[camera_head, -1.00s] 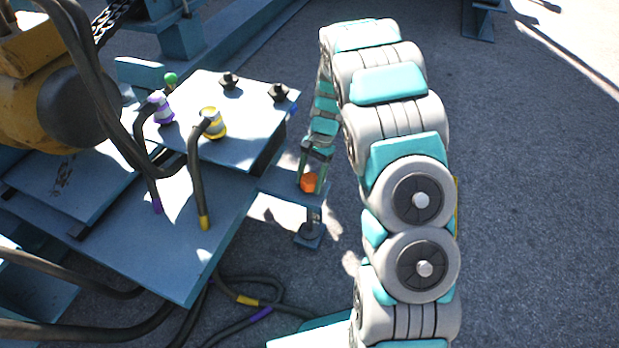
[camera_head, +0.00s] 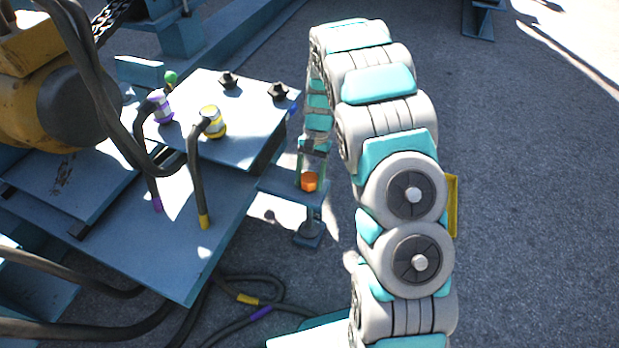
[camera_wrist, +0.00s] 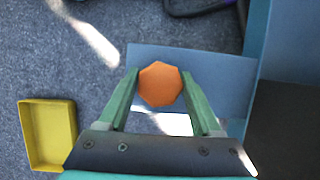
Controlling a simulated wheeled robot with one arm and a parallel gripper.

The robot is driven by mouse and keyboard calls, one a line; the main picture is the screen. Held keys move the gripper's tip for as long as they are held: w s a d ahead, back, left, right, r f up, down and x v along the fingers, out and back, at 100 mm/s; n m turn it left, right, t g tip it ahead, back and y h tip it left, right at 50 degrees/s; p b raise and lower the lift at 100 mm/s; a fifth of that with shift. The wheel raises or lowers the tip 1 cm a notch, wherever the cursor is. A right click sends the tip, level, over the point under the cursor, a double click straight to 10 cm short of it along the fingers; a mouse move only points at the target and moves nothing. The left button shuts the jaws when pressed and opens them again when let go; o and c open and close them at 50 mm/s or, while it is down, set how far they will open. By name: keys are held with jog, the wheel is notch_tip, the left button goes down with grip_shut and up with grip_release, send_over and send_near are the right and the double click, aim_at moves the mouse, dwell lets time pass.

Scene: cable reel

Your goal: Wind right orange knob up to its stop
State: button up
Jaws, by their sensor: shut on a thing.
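The orange knob (camera_head: 309,182) sits over a small blue bracket plate (camera_head: 275,184) at the right side of the blue machine. In the wrist view the orange knob (camera_wrist: 160,84) shows as a faceted disc seen from above. My gripper (camera_head: 312,177) reaches down to it from above; in the wrist view my gripper (camera_wrist: 160,88) has one green finger on each side of the knob, shut on it. The blue plate (camera_wrist: 215,68) lies below the knob. The underside of the knob is hidden.
A blue table (camera_head: 240,145) with two black knobs and hoses with purple and yellow couplings stands to the left. A jack foot (camera_head: 309,232) stands below the bracket. A yellow tray (camera_wrist: 48,135) lies on the ground.

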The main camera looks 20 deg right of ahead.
jog(key=o, duration=1.4)
jog(key=shift+c, duration=0.2)
jog(key=v, duration=0.7)
jog(key=shift+r, duration=0.4)
jog(key=shift+d, duration=0.1)
